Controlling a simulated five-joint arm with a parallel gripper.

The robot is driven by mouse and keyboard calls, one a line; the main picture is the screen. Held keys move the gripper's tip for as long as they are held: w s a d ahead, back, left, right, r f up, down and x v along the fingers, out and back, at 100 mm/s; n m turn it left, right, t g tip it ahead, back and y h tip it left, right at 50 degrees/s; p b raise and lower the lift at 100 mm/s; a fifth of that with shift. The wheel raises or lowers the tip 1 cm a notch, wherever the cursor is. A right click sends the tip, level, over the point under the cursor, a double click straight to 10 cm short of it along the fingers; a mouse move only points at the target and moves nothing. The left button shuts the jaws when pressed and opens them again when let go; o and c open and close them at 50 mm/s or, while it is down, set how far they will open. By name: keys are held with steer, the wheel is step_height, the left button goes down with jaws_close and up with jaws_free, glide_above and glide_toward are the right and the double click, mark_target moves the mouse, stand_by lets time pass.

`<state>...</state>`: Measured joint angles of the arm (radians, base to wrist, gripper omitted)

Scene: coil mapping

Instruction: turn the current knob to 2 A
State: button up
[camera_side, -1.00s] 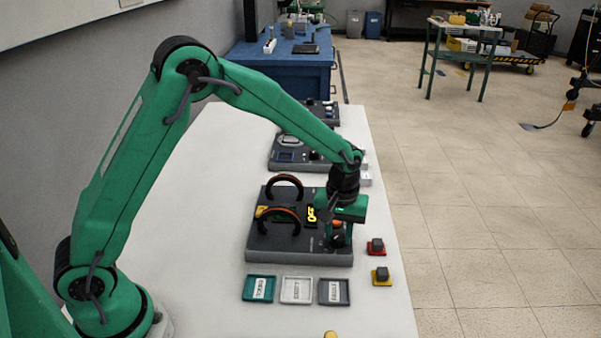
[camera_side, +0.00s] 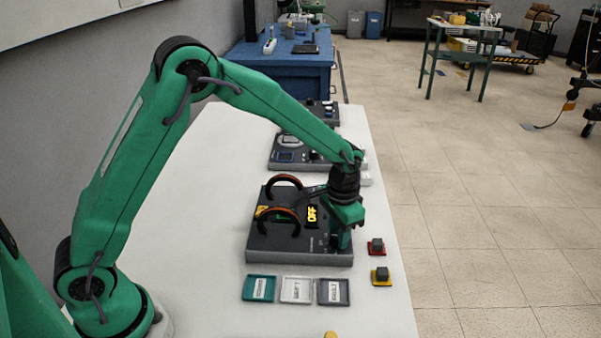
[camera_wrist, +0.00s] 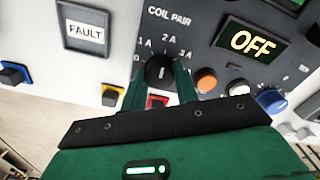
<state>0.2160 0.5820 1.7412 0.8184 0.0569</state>
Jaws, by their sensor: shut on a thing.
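The current knob (camera_wrist: 159,71) is black with a white pointer line and sits on the dark coil panel (camera_wrist: 120,22), below the printed 0, 1 A, 2 A and 3 A marks. The line stands nearly upright, roughly toward 2 A; I cannot tell if it is exactly on it. My gripper (camera_wrist: 160,82) is shut on the knob, a green finger on each side. In the side view my gripper (camera_side: 340,238) is down at the right part of the device (camera_side: 285,244) and hides the knob. The yellow display (camera_wrist: 251,44) reads OFF.
An orange button (camera_wrist: 206,80) and a blue knob (camera_wrist: 271,101) lie to the right of the knob. A red part (camera_wrist: 157,101) shows between the fingers. Two black arches (camera_side: 279,220) rise from the device. Label trays (camera_side: 296,290) lie in front.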

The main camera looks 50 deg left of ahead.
mark_target(338, 235)
steer(key=shift+m, duration=0.4)
steer(key=o, duration=1)
steer(key=shift+r, duration=0.15)
steer(key=shift+r, duration=3.8)
